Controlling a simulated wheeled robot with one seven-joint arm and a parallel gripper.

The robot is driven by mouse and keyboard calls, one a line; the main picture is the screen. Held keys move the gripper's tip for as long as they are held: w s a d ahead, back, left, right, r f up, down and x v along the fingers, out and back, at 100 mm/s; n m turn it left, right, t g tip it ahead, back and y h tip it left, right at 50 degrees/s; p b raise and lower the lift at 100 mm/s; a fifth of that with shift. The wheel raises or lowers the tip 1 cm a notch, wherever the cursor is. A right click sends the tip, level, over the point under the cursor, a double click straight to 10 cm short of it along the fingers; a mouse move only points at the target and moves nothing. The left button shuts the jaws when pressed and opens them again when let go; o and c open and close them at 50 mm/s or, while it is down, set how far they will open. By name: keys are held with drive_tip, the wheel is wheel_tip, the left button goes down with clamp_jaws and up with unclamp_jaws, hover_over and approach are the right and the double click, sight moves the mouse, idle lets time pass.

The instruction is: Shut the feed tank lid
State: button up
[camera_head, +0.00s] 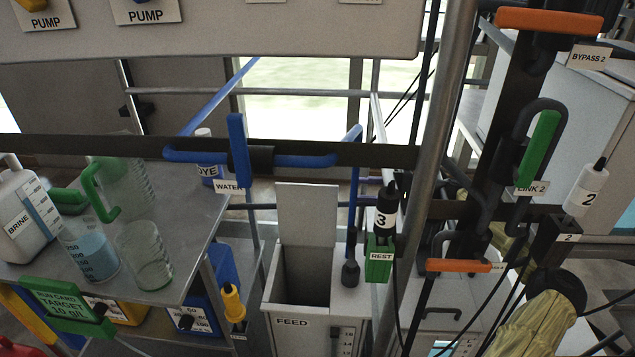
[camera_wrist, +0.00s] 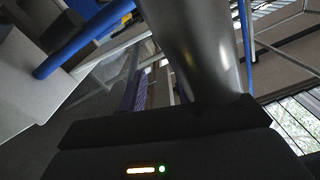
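The feed tank (camera_head: 320,325) is a pale grey box labelled FEED, standing low in the middle of the head view. Its lid (camera_head: 307,214) is a flat grey panel standing upright at the back edge, and the dark opening in front of it is uncovered. My gripper (camera_wrist: 160,128) shows in the wrist view only as a dark body with small lights along the bottom; its fingertips cannot be made out. A shiny grey metal cylinder (camera_wrist: 198,50) rises close beyond it. I do not make out my gripper in the head view, and neither tank nor lid is clear in the wrist view.
A green REST holder (camera_head: 380,260) with a black probe marked 3 (camera_head: 386,210) stands at the tank's right. A steel post (camera_head: 430,150) rises beside it. A blue-handled water pipe (camera_head: 238,150) crosses above. A bench (camera_head: 185,230) with glassware is left.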

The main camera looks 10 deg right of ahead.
sight(319, 187)
drive_tip(key=shift+s+a, duration=0.1)
drive_tip(key=b+x, duration=0.2)
drive_tip(key=x, duration=1)
clamp_jaws()
